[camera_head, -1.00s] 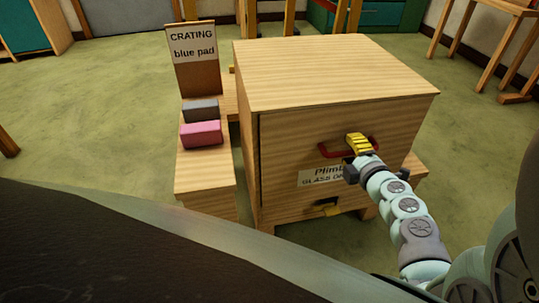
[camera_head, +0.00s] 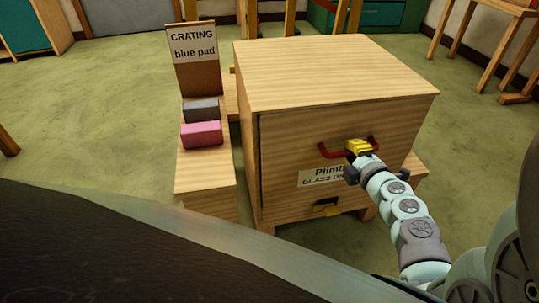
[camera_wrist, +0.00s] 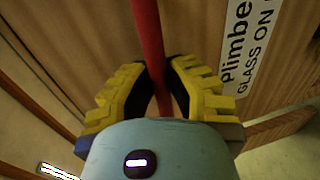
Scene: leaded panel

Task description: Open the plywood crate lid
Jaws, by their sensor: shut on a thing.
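The plywood crate (camera_head: 340,75) stands in the middle of the head view. Its front lid (camera_head: 290,150) looks closed and carries a red handle (camera_head: 333,152) and a white label (camera_head: 317,177). My gripper (camera_head: 357,147) has its yellow fingers at the handle. In the wrist view, the yellow fingers of my gripper (camera_wrist: 160,80) are shut around the red bar of the handle (camera_wrist: 148,40), one on each side. The label (camera_wrist: 238,45) shows to the right. The fingers hide part of the handle.
A wooden bench (camera_head: 205,180) left of the crate bears a pink block (camera_head: 201,134), a grey block (camera_head: 201,110) and a sign reading "CRATING blue pad" (camera_head: 193,45). Wooden furniture stands at the back. Green floor (camera_head: 470,150) is open to the right.

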